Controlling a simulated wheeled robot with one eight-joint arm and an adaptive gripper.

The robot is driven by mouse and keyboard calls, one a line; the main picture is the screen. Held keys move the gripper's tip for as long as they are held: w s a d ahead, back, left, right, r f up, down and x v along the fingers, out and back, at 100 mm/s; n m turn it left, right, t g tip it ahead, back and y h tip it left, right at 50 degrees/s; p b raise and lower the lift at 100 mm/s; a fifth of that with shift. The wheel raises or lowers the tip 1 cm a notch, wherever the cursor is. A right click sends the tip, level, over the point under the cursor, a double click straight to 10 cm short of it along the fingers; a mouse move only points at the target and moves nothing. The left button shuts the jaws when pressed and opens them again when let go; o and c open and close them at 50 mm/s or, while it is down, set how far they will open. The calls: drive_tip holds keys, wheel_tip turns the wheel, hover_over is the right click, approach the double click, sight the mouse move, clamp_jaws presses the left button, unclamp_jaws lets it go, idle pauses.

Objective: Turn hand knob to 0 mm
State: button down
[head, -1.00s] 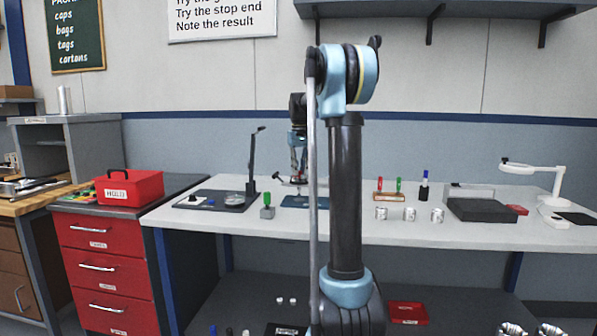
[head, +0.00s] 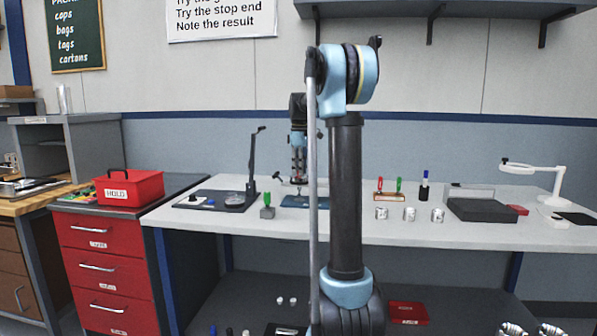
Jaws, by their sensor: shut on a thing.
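My gripper (head: 299,180) points down over the blue plate (head: 292,202) on the white bench, behind my arm's column. It is shut on a small part just above the plate, which I take to be the hand knob. The fingers largely cover the knob, and its scale and any 0 mm mark are too small to read.
A dark base (head: 215,200) with an upright black post stands left of the plate. A grey block with a green top (head: 267,207) is close by.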

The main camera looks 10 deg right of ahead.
drive_tip(key=shift+w+n, duration=0.2)
drive_tip(key=shift+n, duration=0.9)
drive_tip(key=c, duration=1.5)
unclamp_jaws()
drive_tip(key=shift+f, duration=0.1)
drive_tip(key=shift+o, duration=0.2)
drive_tip(key=shift+s, duration=0.1)
drive_tip(key=shift+r, duration=0.4)
wheel_tip(320, 180, up, 11)
drive_tip(key=shift+r, duration=0.1)
